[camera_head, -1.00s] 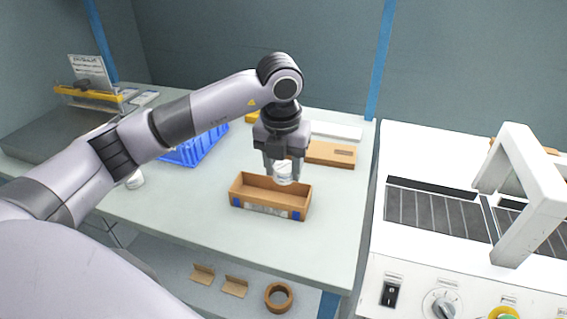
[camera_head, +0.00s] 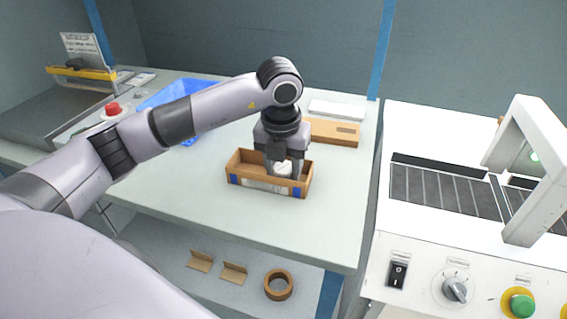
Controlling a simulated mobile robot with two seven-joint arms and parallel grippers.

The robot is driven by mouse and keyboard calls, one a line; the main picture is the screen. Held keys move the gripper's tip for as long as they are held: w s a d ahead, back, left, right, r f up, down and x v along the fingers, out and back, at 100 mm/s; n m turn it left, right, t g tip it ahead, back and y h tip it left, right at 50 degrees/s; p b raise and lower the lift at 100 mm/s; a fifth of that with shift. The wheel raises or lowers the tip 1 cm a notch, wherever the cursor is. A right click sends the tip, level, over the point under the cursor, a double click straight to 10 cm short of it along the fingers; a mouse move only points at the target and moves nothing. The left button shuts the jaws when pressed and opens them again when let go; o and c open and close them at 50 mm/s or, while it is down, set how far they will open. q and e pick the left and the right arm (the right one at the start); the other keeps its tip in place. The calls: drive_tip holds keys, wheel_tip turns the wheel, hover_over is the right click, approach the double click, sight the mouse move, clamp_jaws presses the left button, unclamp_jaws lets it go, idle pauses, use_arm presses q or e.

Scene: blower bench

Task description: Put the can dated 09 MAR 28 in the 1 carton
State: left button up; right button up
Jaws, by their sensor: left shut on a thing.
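My left gripper (camera_head: 283,168) is shut on a small white can (camera_head: 283,168). It holds the can down inside the open brown carton (camera_head: 242,181), toward the carton's right half. The carton stands on the pale bench and has blue and white marks on its front. The can's lower part is hidden by the carton's front wall, so I cannot tell whether it touches the floor. The can's date and the carton's number are too small to read. My right gripper is not in view.
A blue crate (camera_head: 152,101) stands at the bench's left, partly behind my arm. A flat brown box (camera_head: 330,132) and a white slab (camera_head: 336,109) lie behind the carton. A white conveyor machine (camera_head: 388,215) stands at the right. The bench in front of the carton is clear.

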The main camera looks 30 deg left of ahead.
sight(283, 170)
use_arm(q)
drive_tip(key=shift+f, duration=0.3)
drive_tip(key=o, duration=1.1)
drive_tip(key=shift+s+d+r, duration=0.1)
drive_tip(key=shift+s+r, duration=0.1)
drive_tip(key=shift+r, duration=1.6)
drive_tip(key=shift+s+d+r, duration=0.1)
drive_tip(key=shift+s+r, duration=0.1)
drive_tip(key=shift+r, duration=1.6)
